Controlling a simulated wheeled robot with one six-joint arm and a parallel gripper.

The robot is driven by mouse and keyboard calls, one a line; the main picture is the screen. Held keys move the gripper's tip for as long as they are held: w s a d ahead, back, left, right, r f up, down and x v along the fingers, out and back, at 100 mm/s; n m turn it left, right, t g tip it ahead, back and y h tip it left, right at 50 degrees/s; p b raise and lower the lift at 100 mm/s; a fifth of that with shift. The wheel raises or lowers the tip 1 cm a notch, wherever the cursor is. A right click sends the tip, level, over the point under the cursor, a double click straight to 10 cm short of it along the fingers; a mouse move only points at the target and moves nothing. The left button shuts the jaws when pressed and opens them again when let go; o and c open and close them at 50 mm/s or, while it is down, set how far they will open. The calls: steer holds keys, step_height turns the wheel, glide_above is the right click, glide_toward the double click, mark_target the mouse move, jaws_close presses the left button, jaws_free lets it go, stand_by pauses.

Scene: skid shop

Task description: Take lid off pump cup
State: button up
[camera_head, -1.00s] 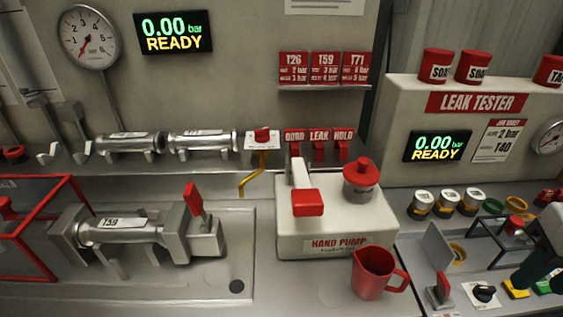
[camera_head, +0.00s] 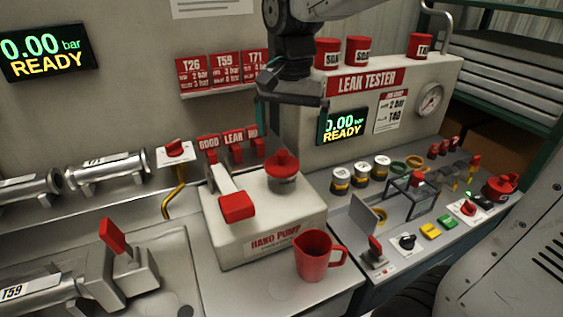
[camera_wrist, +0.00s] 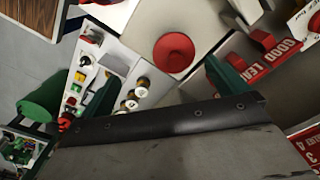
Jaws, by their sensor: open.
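The hand pump (camera_head: 265,225) is a cream box with a red-tipped lever (camera_head: 236,207). Its cup (camera_head: 282,184) stands on top at the right, with a red knobbed lid (camera_head: 282,163) on it. In the wrist view the lid (camera_wrist: 174,52) shows as a red disc from above, near the top of the picture. My gripper (camera_head: 292,125) points down above the lid, open and empty, apart from it. Its green fingers (camera_wrist: 137,92) stand wide apart in the wrist view. The lid lies beyond the line of the fingers there.
A red jug (camera_head: 315,257) stands in front of the pump at right. The leak tester (camera_head: 375,110) stands behind at right. Small jars (camera_head: 361,173) stand right of the pump.

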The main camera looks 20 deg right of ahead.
mark_target(282, 152)
steer(key=shift+w+a+f+m, duration=0.1)
steer(key=shift+w+f+m, duration=0.1)
steer(key=shift+w, duration=0.3)
steer(key=shift+w+a+f+m, duration=0.1)
steer(key=shift+w+f+m, duration=0.1)
steer(key=shift+w, duration=0.3)
steer(key=f, duration=0.5)
steer(key=w+f, duration=0.1)
steer(key=f, duration=0.1)
steer(key=shift+f, duration=0.2)
steer(key=c, duration=1.1)
